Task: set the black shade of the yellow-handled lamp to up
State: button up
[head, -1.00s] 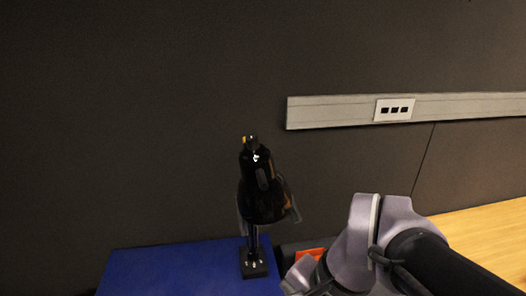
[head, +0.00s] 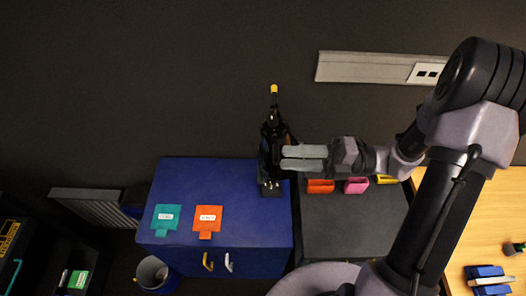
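The lamp stands on the blue cabinet (head: 240,170) near its back right corner. Its yellow handle (head: 274,89) points up at the top. Its black shade (head: 270,140) hangs below the handle, in front of the dark wall. The small black base (head: 270,188) rests on the cabinet top. My gripper (head: 284,158) reaches in from the right at shade height, its two pale fingers pointing left. A gap shows between the fingers. The fingertips overlap the right side of the shade in this view; I cannot tell whether they touch it.
Teal (head: 165,218) and orange (head: 207,218) labelled pieces lie on the cabinet's front left. Orange (head: 320,186), pink (head: 356,186) and yellow (head: 386,179) items sit on the dark surface to the right. A wall rail (head: 365,67) runs above. A bin (head: 152,272) stands lower left.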

send_over(263, 157)
jog(key=s, duration=0.4)
jog(key=shift+w+a+r, duration=0.1)
jog(key=shift+w+r, duration=0.05)
grip_shut()
dwell(1.0)
